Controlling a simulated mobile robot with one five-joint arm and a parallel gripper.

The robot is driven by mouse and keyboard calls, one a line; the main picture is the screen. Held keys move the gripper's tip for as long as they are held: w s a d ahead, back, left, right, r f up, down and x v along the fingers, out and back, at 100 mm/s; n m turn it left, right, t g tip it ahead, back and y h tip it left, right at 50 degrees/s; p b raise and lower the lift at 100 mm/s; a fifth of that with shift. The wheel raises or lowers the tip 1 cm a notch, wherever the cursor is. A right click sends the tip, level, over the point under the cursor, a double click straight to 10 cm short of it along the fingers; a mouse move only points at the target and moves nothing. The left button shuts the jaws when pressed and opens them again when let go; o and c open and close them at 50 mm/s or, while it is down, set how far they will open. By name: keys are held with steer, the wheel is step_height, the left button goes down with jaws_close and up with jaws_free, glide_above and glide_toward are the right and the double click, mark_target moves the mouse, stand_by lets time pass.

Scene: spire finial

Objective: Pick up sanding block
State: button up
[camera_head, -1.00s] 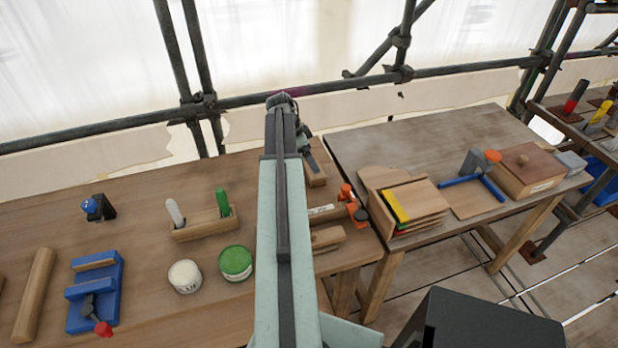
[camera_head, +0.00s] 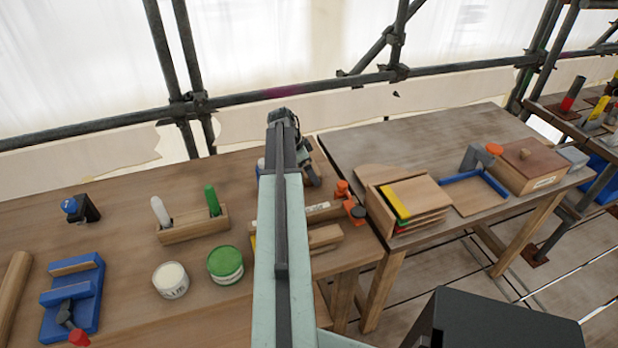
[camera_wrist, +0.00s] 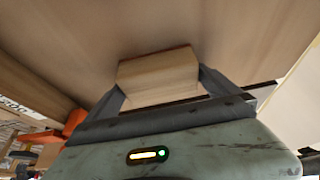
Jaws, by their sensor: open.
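A pale wooden block (camera_wrist: 158,76), which looks like the sanding block, lies on the wooden bench top in the wrist view. It sits between the two dark fingers of my gripper (camera_wrist: 160,92), which is open. The fingers reach along both sides of the block; I cannot tell whether either touches it. In the head view my gripper (camera_head: 308,168) is over the far right part of the left bench, and the block (camera_head: 323,168) is partly hidden behind it and my arm.
An orange clamp (camera_head: 350,202) with wooden pieces (camera_head: 325,236) is just nearer than my gripper. Left on the bench are a green tin (camera_head: 225,265), a white tin (camera_head: 170,281) and a wooden holder (camera_head: 192,225). A second table (camera_head: 400,140) with board stack stands right.

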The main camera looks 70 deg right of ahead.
steer(key=c, duration=1.2)
step_height(320, 180, up, 10)
steer(key=p, duration=1)
steer(key=shift+r, duration=0.2)
steer(key=shift+f, duration=0.1)
